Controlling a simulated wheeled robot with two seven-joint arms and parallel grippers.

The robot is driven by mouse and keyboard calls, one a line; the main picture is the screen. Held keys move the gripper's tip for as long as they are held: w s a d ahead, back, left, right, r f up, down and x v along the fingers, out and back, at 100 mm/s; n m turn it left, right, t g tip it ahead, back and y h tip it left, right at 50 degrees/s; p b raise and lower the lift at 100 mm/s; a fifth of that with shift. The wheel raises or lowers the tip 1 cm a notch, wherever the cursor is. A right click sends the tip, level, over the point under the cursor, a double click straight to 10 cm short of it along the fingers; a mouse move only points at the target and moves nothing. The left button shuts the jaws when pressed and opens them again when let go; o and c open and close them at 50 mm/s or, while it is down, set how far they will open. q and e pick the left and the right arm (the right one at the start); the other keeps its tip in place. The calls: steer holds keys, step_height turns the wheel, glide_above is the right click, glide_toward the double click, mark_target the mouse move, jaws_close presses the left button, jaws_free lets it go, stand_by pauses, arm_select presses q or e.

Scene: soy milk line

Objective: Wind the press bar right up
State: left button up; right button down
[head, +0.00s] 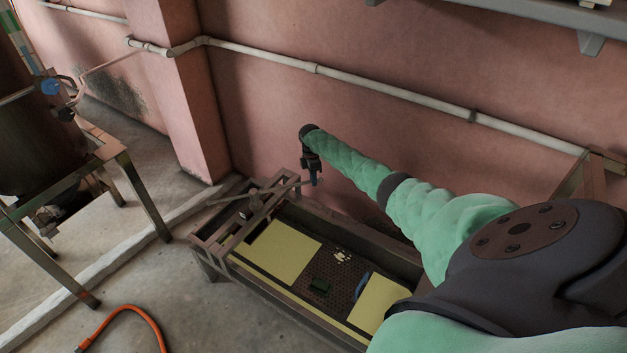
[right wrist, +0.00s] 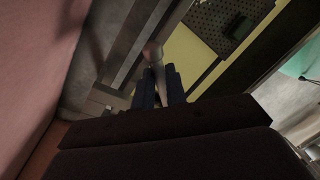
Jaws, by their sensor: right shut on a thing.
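The press (head: 197,240) is a metal frame at the left end of a long trough by the pink wall. A screw hub (head: 256,201) stands on its top, with thin handle arms reaching out to both sides. My right gripper (head: 314,181) points down at the right end of the handle (head: 285,187). In the right wrist view, the dark blue fingers of my right gripper (right wrist: 157,86) are shut on the rounded end of the handle (right wrist: 153,52). The press bar's height under the frame is hard to tell. My left gripper is not in view.
A dark vessel on a metal stand (head: 140,195) is at left. An orange hose (head: 130,308) lies on the floor. The wall stands close behind my gripper.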

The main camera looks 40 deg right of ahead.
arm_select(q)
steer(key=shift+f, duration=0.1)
arm_select(e)
steer(key=shift+s+f, duration=0.2)
steer(key=shift+f, duration=0.1)
steer(key=c, duration=1.6)
jaws_free()
steer(key=shift+f, duration=0.1)
steer(key=shift+o, duration=0.8)
steer(key=shift+w+f, duration=0.1)
steer(key=shift+w, duration=0.05)
steer(key=shift+w+r, duration=0.1)
steer(key=shift+r, duration=0.5)
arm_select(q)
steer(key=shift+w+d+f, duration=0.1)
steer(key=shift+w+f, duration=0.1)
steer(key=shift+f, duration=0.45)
arm_select(e)
step_height(320, 180, up, 7)
steer(key=w, duration=0.1)
steer(key=shift+w+d, duration=0.15)
steer(key=shift+d, duration=0.15)
steer(key=shift+f, duration=0.15)
